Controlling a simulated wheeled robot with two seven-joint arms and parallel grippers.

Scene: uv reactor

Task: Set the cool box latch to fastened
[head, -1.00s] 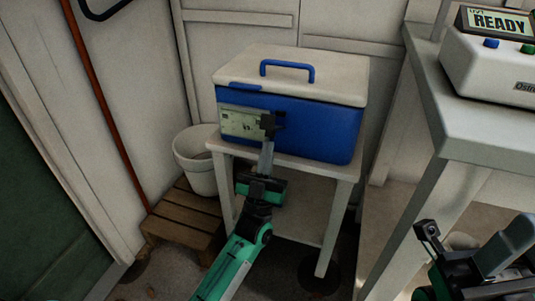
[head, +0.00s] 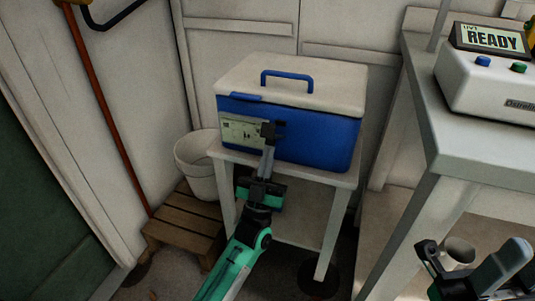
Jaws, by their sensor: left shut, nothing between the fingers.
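The blue cool box (head: 325,142) with a white lid (head: 335,90) and blue handle stands on a small white table in the head view. The lid is down. A pale label (head: 240,131) is on its front left. My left gripper (head: 269,132) is shut and empty, its fingertips in front of the box's front face, just right of the label. A dark part by the fingertips may be the latch; the gripper partly hides it and I cannot tell its position. My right gripper (head: 428,250) shows in part at the lower right; its jaws are not clear.
A white side table (head: 400,222) on the right carries a white device (head: 495,85) reading READY. A white bucket (head: 195,165) stands on a wooden crate (head: 184,222) left of the box's table (head: 332,214).

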